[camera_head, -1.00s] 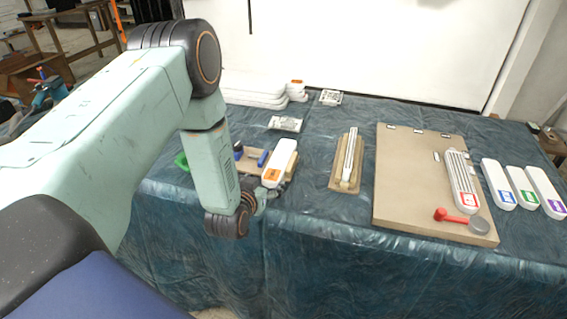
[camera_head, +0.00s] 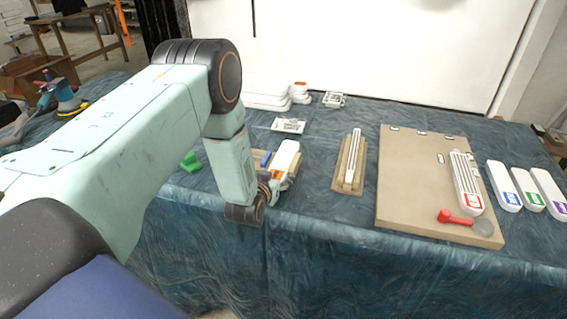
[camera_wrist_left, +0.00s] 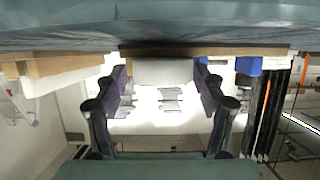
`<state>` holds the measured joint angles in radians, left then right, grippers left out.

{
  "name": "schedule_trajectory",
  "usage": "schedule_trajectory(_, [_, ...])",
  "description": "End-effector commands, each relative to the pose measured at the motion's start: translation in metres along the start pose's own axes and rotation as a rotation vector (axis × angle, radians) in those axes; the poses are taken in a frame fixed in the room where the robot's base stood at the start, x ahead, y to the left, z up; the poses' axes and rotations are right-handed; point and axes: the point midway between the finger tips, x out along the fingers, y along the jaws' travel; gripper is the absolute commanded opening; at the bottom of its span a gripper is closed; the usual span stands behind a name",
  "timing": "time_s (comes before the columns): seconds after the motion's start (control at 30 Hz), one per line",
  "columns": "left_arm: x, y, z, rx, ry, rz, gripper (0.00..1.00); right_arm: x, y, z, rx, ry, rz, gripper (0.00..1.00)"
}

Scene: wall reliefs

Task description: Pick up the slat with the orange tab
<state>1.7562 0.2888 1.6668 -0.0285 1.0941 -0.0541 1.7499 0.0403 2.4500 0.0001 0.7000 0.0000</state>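The white slat with the orange tab (camera_head: 286,155) lies on a small wooden block on the table, its orange end towards me. My left gripper (camera_head: 277,183) is at that near end and partly covers the tab. In the left wrist view the white end of the slat (camera_wrist_left: 164,72) shows between the dark fingers of my left gripper (camera_wrist_left: 162,75). The fingers are spread, one on each side, with narrow gaps to the slat. My right gripper is not in view.
A blue block (camera_head: 265,158) sits left of the slat. A wooden holder with a striped slat (camera_head: 352,160) stands to the right. Further right are a tan board (camera_head: 410,190) with a red-tabbed slat (camera_head: 466,185), a red-handled tool (camera_head: 455,217) and several white slats with coloured tabs.

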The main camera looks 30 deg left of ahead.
Motion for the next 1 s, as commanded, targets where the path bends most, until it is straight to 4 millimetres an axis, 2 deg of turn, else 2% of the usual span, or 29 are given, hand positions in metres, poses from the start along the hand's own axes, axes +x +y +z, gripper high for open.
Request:
schedule_trajectory(0.07, [0.000, 0.000, 0.000, 0.000, 0.000, -0.001, 0.60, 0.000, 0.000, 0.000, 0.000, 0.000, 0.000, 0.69])
schedule_trajectory(0.57, [0.000, 0.000, -0.001, 0.001, 0.003, 0.001, 0.18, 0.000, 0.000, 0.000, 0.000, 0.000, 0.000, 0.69])
schedule_trajectory(0.83, [-0.001, 0.000, -0.006, 0.000, 0.004, 0.000, 0.18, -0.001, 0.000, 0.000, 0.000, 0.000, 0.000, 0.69])
schedule_trajectory(1.0, [-0.012, 0.000, -0.032, -0.002, 0.006, 0.000, 0.18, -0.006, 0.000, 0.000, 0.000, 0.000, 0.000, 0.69])
